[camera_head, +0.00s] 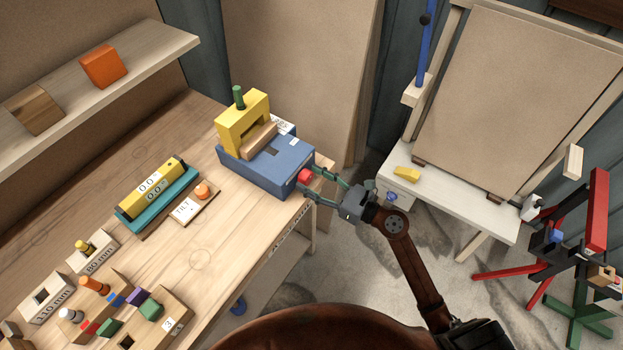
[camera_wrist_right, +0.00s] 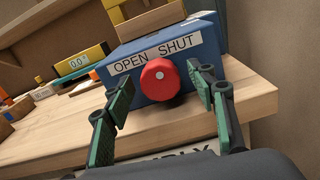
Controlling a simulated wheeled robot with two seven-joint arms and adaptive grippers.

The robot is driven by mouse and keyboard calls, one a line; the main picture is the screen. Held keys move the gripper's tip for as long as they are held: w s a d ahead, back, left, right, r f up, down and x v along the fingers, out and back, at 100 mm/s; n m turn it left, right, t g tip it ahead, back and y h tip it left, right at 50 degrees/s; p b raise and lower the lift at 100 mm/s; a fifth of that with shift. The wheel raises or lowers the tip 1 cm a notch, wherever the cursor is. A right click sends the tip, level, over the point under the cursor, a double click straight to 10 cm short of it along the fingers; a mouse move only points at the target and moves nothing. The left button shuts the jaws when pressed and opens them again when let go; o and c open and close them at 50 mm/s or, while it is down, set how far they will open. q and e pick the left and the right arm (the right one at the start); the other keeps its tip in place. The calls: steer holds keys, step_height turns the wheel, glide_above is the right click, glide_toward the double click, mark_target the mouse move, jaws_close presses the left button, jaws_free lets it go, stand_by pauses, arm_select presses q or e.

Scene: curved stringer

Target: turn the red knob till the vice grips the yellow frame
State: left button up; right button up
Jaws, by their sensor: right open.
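The blue vice (camera_head: 268,165) stands at the back right corner of the workbench. The yellow frame (camera_head: 240,125) stands upright on it, with a green peg on top and a light wooden block against its front. The red knob (camera_head: 305,176) is on the vice's right-hand face. In the right wrist view the red knob (camera_wrist_right: 159,79) sits below a label reading OPEN SHUT. My right gripper (camera_head: 322,184) is open, its green-padded fingers to either side of the knob, with visible space between pads and knob in the right wrist view. My left gripper is not in view.
On the workbench (camera_head: 215,253) are a yellow gauge (camera_head: 150,189) on a teal base, a TILT plate (camera_head: 186,209) and several peg blocks. A shelf (camera_head: 150,55) hangs at the left. A white table (camera_head: 455,200) stands at the right; floor lies between.

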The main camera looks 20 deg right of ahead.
steer(key=shift+w+a, duration=0.15)
steer(key=c, duration=1.1)
steer(key=shift+m+p, duration=0.3)
